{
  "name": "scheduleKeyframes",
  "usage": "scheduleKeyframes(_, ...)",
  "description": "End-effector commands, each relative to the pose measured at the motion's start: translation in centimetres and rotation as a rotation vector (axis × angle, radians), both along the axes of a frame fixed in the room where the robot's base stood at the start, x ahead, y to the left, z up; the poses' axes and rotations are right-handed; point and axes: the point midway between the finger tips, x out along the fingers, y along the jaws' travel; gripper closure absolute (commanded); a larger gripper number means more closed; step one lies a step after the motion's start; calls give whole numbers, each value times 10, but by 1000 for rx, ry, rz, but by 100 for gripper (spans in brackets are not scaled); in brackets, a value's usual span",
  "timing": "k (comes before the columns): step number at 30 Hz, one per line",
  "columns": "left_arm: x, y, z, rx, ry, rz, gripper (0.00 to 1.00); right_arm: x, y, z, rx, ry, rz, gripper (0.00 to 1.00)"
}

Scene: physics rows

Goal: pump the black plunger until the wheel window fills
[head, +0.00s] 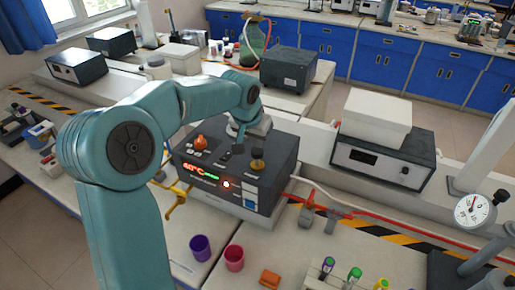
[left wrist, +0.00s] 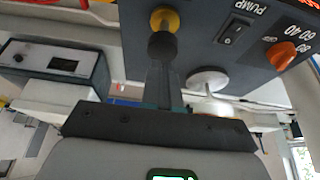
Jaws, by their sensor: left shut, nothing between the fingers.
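The black plunger (head: 257,153) stands upright on a yellow collar on top of a dark box (head: 275,178). In the left wrist view the plunger's black knob (left wrist: 162,46) shows in front of my fingertips, with the yellow collar beyond it. My left gripper (head: 239,139) is shut and empty, above the box top and just left of the plunger in the head view. In the left wrist view its fingers (left wrist: 164,75) point at the knob; I cannot tell whether they touch it. A small round lit window (head: 226,184) shows on the box front; I cannot tell whether it is the wheel window.
The box top also has an orange knob (head: 200,142) and a switch marked PUMP (left wrist: 236,32). A purple cup (head: 200,247) and a pink cup (head: 233,257) stand in front. A gauge (head: 474,210) on a stand is at the right. Red tubing (head: 350,212) runs right of the box.

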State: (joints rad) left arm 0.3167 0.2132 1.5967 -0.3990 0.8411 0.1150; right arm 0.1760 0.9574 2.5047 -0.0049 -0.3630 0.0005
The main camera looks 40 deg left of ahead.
Motion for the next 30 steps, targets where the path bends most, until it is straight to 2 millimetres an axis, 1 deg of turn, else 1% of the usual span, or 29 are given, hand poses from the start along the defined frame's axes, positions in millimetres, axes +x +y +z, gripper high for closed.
scheduleKeyframes(11, 0, 0, -2, 0, -1, 0, 100, 0, 0, -1, 0, 0, 0, 57)
scheduleKeyframes(30, 0, 0, -28, 0, 1, 0, 100, 0, 0, -24, 0, 0, 0, 57)
